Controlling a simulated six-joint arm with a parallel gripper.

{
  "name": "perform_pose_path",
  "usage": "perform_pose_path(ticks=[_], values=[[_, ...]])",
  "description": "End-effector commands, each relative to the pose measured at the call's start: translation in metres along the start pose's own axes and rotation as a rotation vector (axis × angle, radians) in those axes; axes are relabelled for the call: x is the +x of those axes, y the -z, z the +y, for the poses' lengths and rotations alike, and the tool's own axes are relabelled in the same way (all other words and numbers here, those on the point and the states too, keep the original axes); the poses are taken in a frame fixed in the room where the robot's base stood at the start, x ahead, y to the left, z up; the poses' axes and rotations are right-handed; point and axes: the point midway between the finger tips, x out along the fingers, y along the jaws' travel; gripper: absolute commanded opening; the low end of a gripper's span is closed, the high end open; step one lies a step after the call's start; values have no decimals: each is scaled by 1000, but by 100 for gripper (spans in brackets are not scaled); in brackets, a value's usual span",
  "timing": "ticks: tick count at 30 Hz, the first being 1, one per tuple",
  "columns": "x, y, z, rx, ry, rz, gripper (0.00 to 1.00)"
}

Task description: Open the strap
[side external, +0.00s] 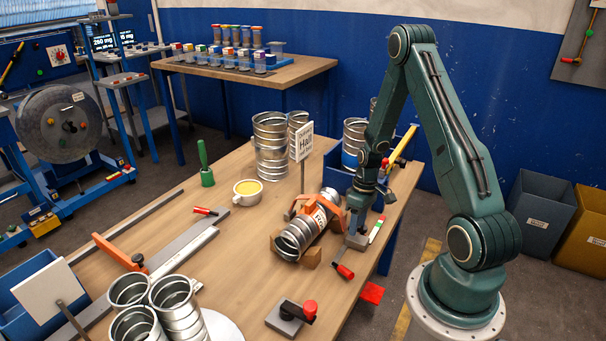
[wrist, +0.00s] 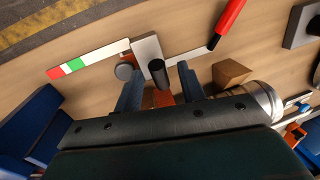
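A silver spiral duct (side external: 296,238) lies tilted in a wooden cradle (side external: 310,257), with an orange strap (side external: 328,203) around its upper part. The duct's end also shows at the right of the wrist view (wrist: 262,103). My gripper (side external: 358,218) points down beside the strap's right side. In the wrist view its blue fingers (wrist: 160,84) are apart, with a black knob or lever end (wrist: 158,72) between them and gaps on both sides. A small orange-red piece (wrist: 165,97) shows behind the knob. Whether the fingers touch anything is hidden.
A grey block (wrist: 147,47) and a red-handled tool (side external: 343,270) lie close to my gripper. A red-white-green strip (side external: 376,229) is at the table's right edge. A sign (side external: 304,142) stands behind the duct. A blue bin (side external: 340,178) is behind my gripper.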

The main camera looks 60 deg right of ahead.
Motion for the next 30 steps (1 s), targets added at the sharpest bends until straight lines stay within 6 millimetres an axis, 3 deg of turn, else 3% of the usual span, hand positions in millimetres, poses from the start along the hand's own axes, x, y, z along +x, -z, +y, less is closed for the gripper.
perform_pose_path(ticks=[2,8,30], values=[[5,-2,1,-1,2,18,40],[-16,-1,2,-5,-1,25,40],[-118,-3,2,-4,0,24,40]])
